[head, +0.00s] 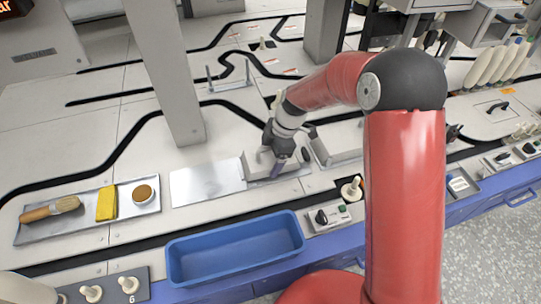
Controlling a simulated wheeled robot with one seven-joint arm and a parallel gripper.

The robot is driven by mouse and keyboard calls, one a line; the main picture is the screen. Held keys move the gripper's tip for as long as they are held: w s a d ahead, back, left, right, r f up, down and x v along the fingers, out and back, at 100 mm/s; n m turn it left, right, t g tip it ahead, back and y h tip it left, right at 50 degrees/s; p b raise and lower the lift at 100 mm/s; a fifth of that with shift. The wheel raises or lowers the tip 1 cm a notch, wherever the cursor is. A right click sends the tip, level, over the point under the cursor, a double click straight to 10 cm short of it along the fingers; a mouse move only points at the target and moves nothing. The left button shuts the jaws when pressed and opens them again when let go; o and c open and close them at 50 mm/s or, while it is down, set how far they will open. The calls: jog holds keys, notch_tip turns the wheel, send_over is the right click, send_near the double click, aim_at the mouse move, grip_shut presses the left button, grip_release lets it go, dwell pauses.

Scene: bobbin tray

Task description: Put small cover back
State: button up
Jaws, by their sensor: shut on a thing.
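My red arm reaches over the middle of the bench, and my gripper (279,166) points down at the right end of a flat metal plate (205,182). The gripper is shut on a pale grey boxy piece, which looks like the small cover (252,163). The fingers hide part of this piece. I cannot tell whether it touches the surface below. A second pale grey block (342,148) stands just to the right of the gripper.
A blue bin (235,250) sits at the front edge. A grey post (168,75) rises behind the plate. A black-handled panel (497,118) lies at right.

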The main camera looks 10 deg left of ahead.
jog(key=shift+f+b, duration=0.5)
jog(key=shift+f, duration=0.05)
jog(key=o, duration=1.2)
jog(key=shift+c, duration=0.2)
